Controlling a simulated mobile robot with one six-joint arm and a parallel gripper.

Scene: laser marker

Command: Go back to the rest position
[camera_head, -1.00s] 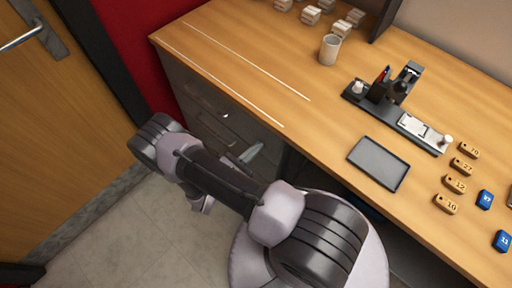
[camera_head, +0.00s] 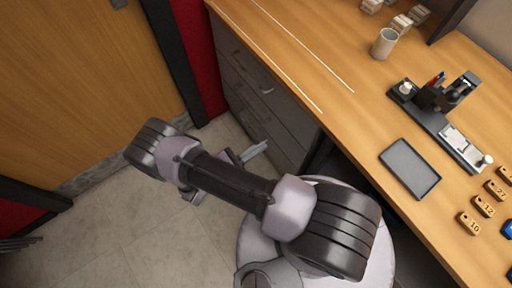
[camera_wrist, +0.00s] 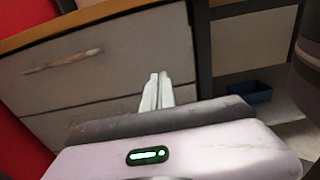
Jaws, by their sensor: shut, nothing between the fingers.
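My gripper (camera_head: 255,151) is beside the drawer front, below the level of the desk top and over the floor, partly hidden behind my own arm. In the wrist view my gripper (camera_wrist: 158,80) has its two fingers together with nothing between them. It points toward the grey drawers (camera_wrist: 95,105) with a long handle. In the head view my arm is folded low in front of the desk.
The wooden desk (camera_head: 330,80) holds a cup (camera_head: 384,43), a laser marker (camera_head: 440,115), a dark tray (camera_head: 410,168) and numbered wooden tags (camera_head: 469,223). A door (camera_head: 75,80) is at left. Floor (camera_head: 130,225) is clear. A blue bin (camera_wrist: 249,92) sits under the desk.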

